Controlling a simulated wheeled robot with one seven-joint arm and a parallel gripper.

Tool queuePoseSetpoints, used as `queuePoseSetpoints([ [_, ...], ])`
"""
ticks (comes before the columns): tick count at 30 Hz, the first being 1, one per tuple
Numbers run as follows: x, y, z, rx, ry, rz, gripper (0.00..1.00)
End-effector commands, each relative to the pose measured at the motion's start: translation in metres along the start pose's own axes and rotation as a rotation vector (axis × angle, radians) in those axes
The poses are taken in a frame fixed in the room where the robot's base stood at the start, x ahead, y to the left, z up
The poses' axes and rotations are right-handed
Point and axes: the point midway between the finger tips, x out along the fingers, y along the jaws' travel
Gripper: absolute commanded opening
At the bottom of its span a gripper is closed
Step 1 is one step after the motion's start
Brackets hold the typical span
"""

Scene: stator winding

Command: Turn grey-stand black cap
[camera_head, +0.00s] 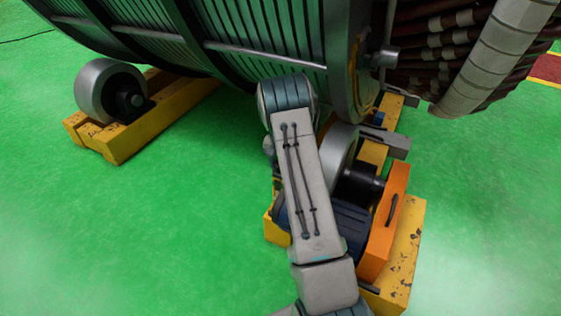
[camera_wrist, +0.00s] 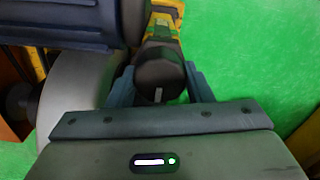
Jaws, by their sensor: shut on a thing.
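In the wrist view, the round black cap (camera_wrist: 160,74) sits between the two blue-grey fingers of my gripper (camera_wrist: 160,84). A short pale mark shows on the cap's face near its lower edge. The fingers are shut on the cap from left and right. Yellow parts (camera_wrist: 161,27) show just behind the cap. In the head view, my arm covers the place where the gripper is, so neither the cap nor the fingers can be seen there. I cannot make out a grey stand clearly.
A yellow base (camera_head: 405,262) carries a grey roller (camera_head: 337,150), a dark blue motor (camera_head: 345,222) and an orange cover (camera_head: 384,232). The large ribbed stator (camera_head: 260,35) hangs over it. Another yellow base (camera_head: 125,140) with a roller (camera_head: 103,90) stands left. Green floor between is clear.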

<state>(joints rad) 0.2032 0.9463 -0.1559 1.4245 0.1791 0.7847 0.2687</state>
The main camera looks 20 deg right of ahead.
Motion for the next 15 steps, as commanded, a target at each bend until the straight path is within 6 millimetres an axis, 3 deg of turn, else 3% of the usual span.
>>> queuePoseSetpoints([
  [15, -0.0005, 0.0001, -0.0001, 0.301, 0.0, 0.0, 0.23],
])
